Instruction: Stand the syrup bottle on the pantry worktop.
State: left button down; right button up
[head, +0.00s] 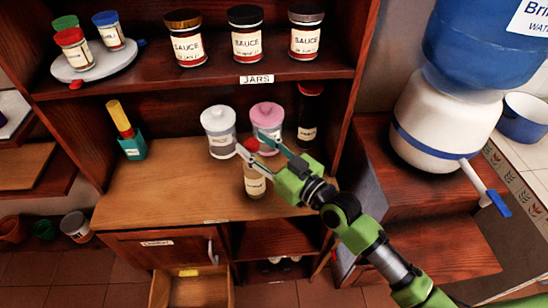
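A small amber bottle (255,185) with a red cap and a pale label is upright at the front of the wooden worktop (160,190). It looks like the syrup bottle, but I cannot read its label. Its base appears to be on the worktop. My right gripper (251,142) reaches in from the lower right, with its two fingers on either side of the red cap. I cannot tell whether they press on it. My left gripper is not in view.
Two lidded jars, one white (219,132) and one pink (267,117), stand just behind the bottle. A teal holder (134,148) stands at the left. Sauce jars (247,35) and a round tray (98,66) are on the shelf above. An open drawer (192,290) is below. The worktop's left middle is clear.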

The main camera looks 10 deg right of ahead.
jog(key=b+v, duration=0.1)
jog(key=v, duration=0.9)
jog(key=shift+s+b, duration=0.3)
jog(key=shift+b, duration=0.1)
jog(key=shift+d, duration=0.15)
